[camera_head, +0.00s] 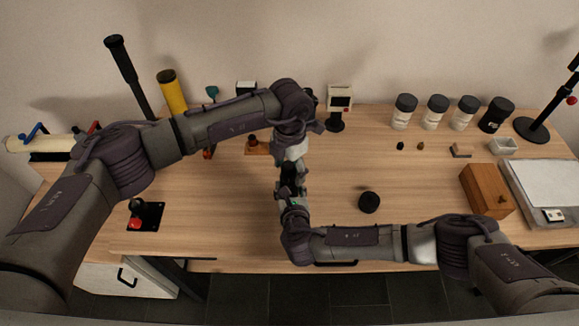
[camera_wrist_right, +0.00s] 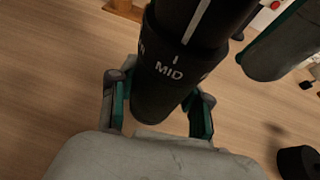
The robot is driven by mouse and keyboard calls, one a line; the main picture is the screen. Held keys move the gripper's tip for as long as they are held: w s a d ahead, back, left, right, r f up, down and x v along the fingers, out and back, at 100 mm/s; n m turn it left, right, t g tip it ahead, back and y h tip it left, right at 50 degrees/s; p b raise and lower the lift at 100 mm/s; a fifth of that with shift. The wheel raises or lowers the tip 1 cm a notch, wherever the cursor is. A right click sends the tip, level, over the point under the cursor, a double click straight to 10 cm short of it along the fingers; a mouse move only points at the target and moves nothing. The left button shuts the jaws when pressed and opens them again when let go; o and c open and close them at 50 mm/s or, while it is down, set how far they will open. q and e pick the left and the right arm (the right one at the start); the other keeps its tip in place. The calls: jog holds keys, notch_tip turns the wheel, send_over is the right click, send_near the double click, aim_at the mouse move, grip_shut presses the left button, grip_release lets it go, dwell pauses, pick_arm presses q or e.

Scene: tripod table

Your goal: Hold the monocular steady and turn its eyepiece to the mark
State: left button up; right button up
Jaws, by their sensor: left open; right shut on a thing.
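The black monocular (camera_wrist_right: 215,10) stands between my two grippers, mostly hidden in the head view. In the right wrist view its body carries a white line, and the ring at its lower end, the eyepiece (camera_wrist_right: 165,85), reads MID below a short white tick. My right gripper (camera_wrist_right: 162,95) is shut on the eyepiece, with a teal-padded finger on either side. My left gripper (camera_head: 292,160) is open, above the right one in the head view. A grey left finger (camera_wrist_right: 280,48) shows beside the body; contact is unclear.
A round black piece (camera_head: 369,202) lies right of the grippers. A wooden box (camera_head: 487,190), a white tray (camera_head: 503,145) and several jars (camera_head: 437,112) stand at the right. A joystick (camera_head: 137,215) and a yellow tube (camera_head: 172,92) are left.

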aim_at(289, 165)
pick_arm(q)
notch_tip(289, 165, up, 12)
dwell(0.4)
jog(key=shift+f, duration=0.1)
pick_arm(e)
jog(key=o, duration=1.5)
jog(key=shift+c, duration=0.2)
